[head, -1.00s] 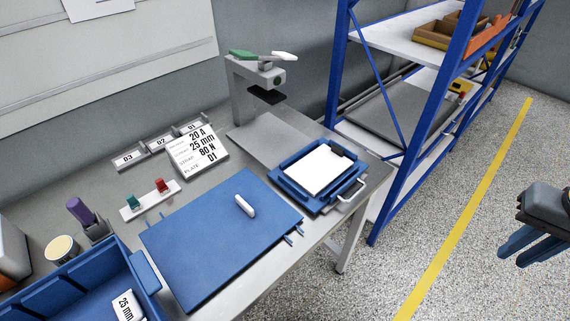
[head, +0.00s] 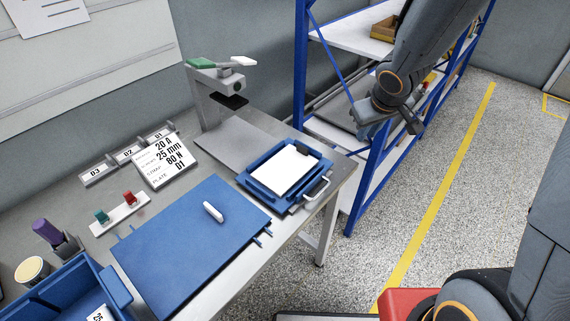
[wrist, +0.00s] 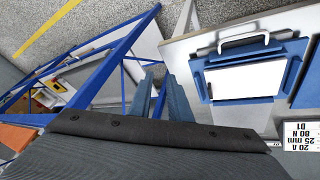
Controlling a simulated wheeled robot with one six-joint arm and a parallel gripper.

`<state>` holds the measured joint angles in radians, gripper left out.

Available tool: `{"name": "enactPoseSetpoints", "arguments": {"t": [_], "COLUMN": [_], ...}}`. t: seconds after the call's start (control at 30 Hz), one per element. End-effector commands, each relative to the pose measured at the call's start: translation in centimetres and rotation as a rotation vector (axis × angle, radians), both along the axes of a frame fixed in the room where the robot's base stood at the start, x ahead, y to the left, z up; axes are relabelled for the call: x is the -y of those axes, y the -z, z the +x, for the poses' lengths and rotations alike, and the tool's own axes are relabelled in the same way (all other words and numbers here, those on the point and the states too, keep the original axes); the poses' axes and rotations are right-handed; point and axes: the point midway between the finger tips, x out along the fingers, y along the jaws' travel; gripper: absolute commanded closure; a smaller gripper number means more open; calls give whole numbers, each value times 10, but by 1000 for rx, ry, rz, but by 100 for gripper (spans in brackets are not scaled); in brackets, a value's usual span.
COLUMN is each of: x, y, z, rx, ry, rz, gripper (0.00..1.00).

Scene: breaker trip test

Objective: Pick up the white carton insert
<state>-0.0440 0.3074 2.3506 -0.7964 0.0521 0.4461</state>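A flat white rectangular piece (head: 284,170), which looks like the white carton insert, lies inside a blue tray (head: 253,186) at the right end of the bench. In the wrist view the white piece (wrist: 245,80) and the tray (wrist: 292,74) are to the right of my fingers. My gripper (head: 368,124) is up to the right of the tray, in front of the blue shelving and apart from the tray. In the wrist view my gripper (wrist: 158,90) shows two blue-grey fingers with a gap and nothing between them.
A blue panel (head: 180,250) with a white handle (head: 213,212) lies left of the tray. A grey press stand (head: 205,100) rises behind it. A metal handle (head: 316,189) is at the tray's right. Blue shelving (head: 302,100) stands close right. A sign (head: 165,160) is at the back.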

Motion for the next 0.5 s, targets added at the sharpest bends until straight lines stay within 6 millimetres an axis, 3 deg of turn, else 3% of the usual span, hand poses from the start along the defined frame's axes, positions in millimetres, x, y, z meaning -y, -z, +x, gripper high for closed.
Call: {"name": "enactPoseSetpoints", "arguments": {"t": [0.1, 0.2, 0.33, 0.5], "x": [-35, -66, -99, -120], "y": [6, 16, 30, 43], "z": [34, 48, 49, 42], "rx": [48, 57, 32, -9], "ry": [-170, -304, -445, -545], "rz": [40, 92, 155, 204], "gripper": [83, 83, 83, 83]}}
